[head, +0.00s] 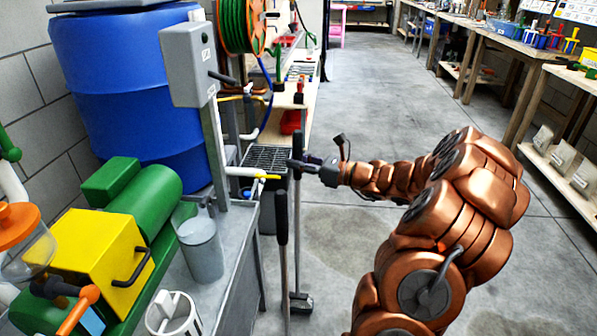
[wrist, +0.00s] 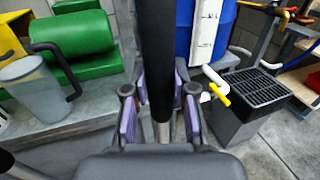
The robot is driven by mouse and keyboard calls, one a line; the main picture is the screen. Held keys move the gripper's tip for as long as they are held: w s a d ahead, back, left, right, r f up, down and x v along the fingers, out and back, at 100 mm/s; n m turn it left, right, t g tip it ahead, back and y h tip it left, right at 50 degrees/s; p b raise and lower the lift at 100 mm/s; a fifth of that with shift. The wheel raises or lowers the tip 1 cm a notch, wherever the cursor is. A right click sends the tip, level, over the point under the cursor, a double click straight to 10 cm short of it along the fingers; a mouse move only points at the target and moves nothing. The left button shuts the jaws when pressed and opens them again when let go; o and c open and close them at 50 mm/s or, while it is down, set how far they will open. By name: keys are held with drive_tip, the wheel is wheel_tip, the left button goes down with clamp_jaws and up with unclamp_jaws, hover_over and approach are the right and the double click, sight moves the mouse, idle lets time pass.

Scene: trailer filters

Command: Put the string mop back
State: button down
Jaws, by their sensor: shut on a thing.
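My gripper (head: 312,167) is shut on an upright long pole with a black grip (head: 297,145), which I take for the string mop. In the wrist view the black grip (wrist: 157,60) stands between the purple-padded fingers (wrist: 160,100), with a grey shaft below it. A dark block (head: 300,303) shows on the floor near the pole's foot; no strings can be made out. A second black-gripped pole (head: 282,218) stands just left of the held one, its lower end out of the frame.
A grey bench with a grey pitcher (head: 201,248) and a green-yellow machine (head: 110,262) is at left. A blue barrel (head: 135,100) stands behind. A dark grated bin (head: 266,160), also in the wrist view (wrist: 250,95), is beyond the poles. Open floor (head: 370,85) lies behind my arm.

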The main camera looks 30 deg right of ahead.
drive_tip(key=shift+f+b, duration=0.35)
drive_tip(key=shift+f, duration=1)
drive_tip(key=c, duration=1)
unclamp_jaws()
drive_tip(key=shift+o, duration=0.2)
drive_tip(key=shift+s+d, duration=0.1)
drive_tip(key=shift+s, duration=0.05)
drive_tip(key=p+v, duration=0.2)
drive_tip(key=v, duration=0.9)
drive_tip(key=shift+s+d, duration=0.2)
drive_tip(key=shift+s, duration=0.1)
